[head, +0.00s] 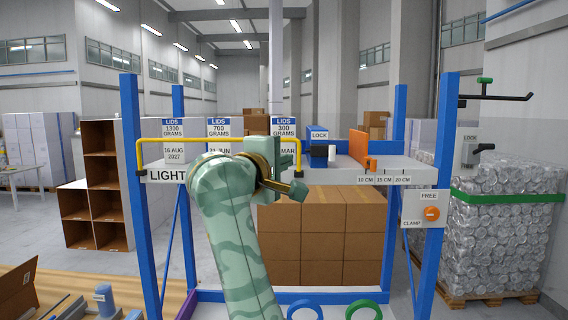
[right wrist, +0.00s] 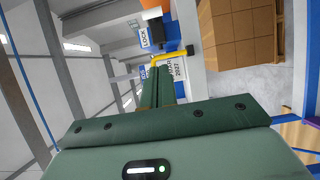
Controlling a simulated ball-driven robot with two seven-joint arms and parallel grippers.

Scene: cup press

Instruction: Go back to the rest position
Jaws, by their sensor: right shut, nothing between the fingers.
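My right arm (head: 232,235), in green camouflage, rises from the bottom middle of the head view. My right gripper (head: 285,152) is at its far end, in front of the shelf of the blue-framed station, partly hidden behind the wrist. In the right wrist view its green fingers (right wrist: 164,86) are together with nothing between them. The yellow rail (right wrist: 170,55) shows beyond the fingertips; I cannot tell how close it is. My left gripper is in neither view.
The blue-framed station (head: 131,180) has lid signs (head: 219,127), a yellow rail (head: 143,141), an orange divider (head: 359,145) and a FREE/CLAMP panel (head: 427,210). Cardboard boxes (head: 320,245) are stacked behind it. A blue ring (head: 304,303) and a green ring (head: 363,304) are low in front.

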